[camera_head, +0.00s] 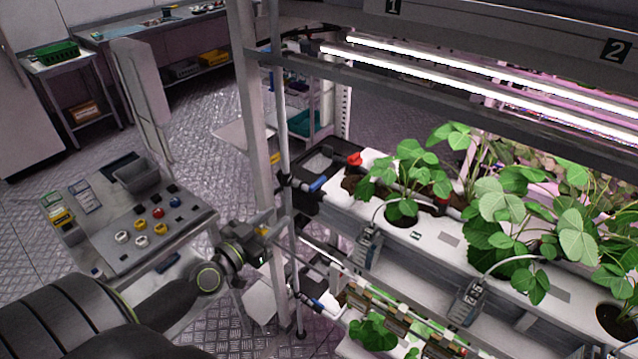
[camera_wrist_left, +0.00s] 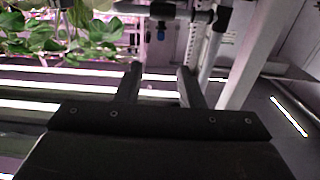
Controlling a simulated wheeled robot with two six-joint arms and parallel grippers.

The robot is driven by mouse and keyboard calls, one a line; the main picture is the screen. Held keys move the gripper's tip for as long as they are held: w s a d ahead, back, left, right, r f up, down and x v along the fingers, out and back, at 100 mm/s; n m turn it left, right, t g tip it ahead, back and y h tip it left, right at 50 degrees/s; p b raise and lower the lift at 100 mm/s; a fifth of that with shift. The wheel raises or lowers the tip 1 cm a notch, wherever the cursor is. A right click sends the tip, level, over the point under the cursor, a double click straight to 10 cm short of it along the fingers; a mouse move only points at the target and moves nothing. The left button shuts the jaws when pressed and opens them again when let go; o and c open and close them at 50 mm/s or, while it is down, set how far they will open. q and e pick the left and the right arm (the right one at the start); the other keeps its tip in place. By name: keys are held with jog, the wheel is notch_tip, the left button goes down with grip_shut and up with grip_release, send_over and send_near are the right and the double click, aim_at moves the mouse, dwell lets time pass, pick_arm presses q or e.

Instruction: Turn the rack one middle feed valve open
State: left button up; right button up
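Rack one, labelled 1 (camera_head: 393,6), has a vertical feed pipe (camera_head: 284,120) at its near left corner. Two blue-handled valves show along this pipe: an upper one (camera_head: 318,184) beside the upper planter and a lower one (camera_head: 316,304) below. I cannot tell for sure which is the middle one. My left gripper (camera_head: 280,229) is near the pipe, at a height between the two handles in the picture. In the left wrist view its two fingers (camera_wrist_left: 160,85) are apart with nothing between them. A blue valve part (camera_wrist_left: 161,31) shows beyond the fingertips. My right gripper is out of view.
A rack post (camera_head: 258,150) stands beside the pipe. White planters (camera_head: 440,238) with leafy plants run right, under bright lamp tubes (camera_head: 480,85). A control panel (camera_head: 110,235) with coloured knobs stands left. Patterned floor (camera_head: 205,130) is open behind it.

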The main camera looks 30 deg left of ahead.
aim_at(310, 189)
pick_arm(q)
jog(key=w, duration=1)
jog(key=w+d+p, duration=0.1)
jog(key=w, duration=0.4)
jog(key=shift+w, duration=0.15)
grip_shut()
